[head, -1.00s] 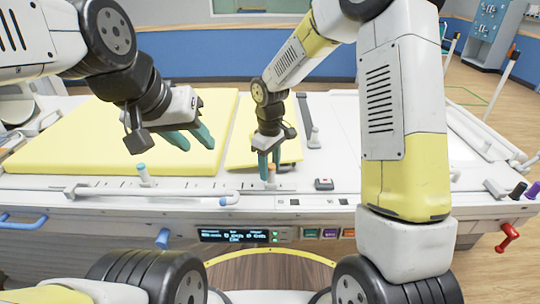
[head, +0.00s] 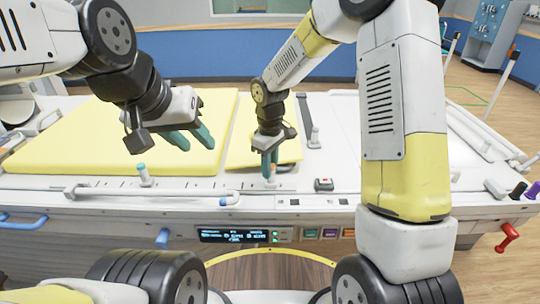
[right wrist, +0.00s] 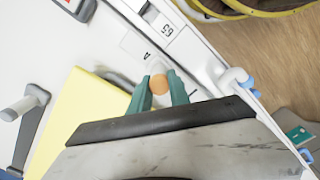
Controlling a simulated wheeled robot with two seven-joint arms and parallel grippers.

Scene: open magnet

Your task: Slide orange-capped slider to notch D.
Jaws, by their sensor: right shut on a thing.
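The orange-capped slider (right wrist: 159,84) shows its round orange cap between the two teal fingers of my right gripper (right wrist: 160,88) in the right wrist view. In the head view my right gripper (head: 269,165) points down at the rail along the bed's front edge. Its fingers hide most of the cap there, and the slider's pale base (head: 270,183) shows below them. A letter A (right wrist: 147,56) is marked beside the slider; I cannot make out notch D. My left gripper (head: 197,143) is open and empty above the yellow pad.
A blue-capped post (head: 143,174) stands left on the same front strip. A small black box with a red mark (head: 323,185) lies right of the slider. The yellow pad (head: 70,135) covers the left of the bed. A lit display (head: 234,236) is on the front panel.

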